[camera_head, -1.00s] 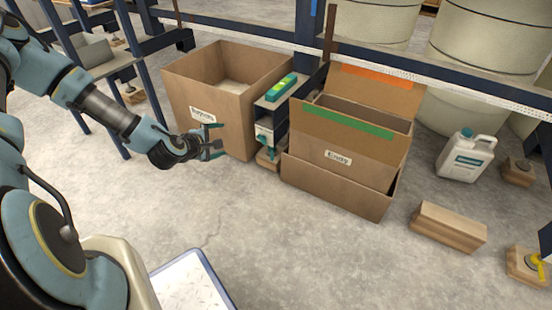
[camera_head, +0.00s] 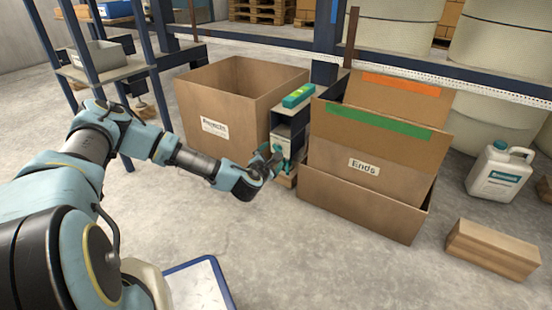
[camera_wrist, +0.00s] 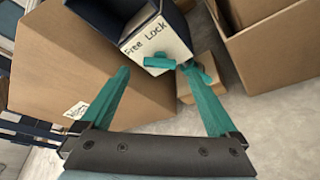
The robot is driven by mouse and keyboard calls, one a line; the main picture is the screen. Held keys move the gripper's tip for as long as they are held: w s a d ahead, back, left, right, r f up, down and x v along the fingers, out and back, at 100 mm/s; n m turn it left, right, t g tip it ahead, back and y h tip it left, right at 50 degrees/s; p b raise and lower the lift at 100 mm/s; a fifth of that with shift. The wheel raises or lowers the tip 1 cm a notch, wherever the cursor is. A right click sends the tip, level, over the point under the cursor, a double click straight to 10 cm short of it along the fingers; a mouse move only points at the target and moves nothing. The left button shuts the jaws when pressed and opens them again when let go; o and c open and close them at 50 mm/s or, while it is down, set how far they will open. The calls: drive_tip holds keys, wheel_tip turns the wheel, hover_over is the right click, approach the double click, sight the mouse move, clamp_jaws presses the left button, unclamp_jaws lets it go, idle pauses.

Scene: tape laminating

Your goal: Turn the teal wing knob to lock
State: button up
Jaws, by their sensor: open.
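The teal wing knob (camera_wrist: 160,63) sits on the lower front of a box-like foot whose white label (camera_wrist: 155,40) reads "Free Lock" in the wrist view. In the head view the knob (camera_head: 286,147) is small, between two cardboard boxes, and partly hidden by my gripper. My gripper (camera_head: 272,160) is close in front of it. In the wrist view my gripper (camera_wrist: 157,78) has its two teal fingers spread apart. The knob lies between and just beyond the fingertips, with nothing gripped.
An open cardboard box (camera_head: 225,100) stands left of the knob and the "Ends" box (camera_head: 365,195) stands right, leaving a narrow gap. A wooden block (camera_wrist: 199,78) lies beneath. A green level (camera_head: 298,95) rests on top. Floor in front is clear.

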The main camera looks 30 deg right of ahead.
drive_tip(key=shift+b+x, duration=0.65)
drive_tip(key=shift+x, duration=1.4)
drive_tip(key=shift+c, duration=0.2)
drive_tip(key=c, duration=1.3)
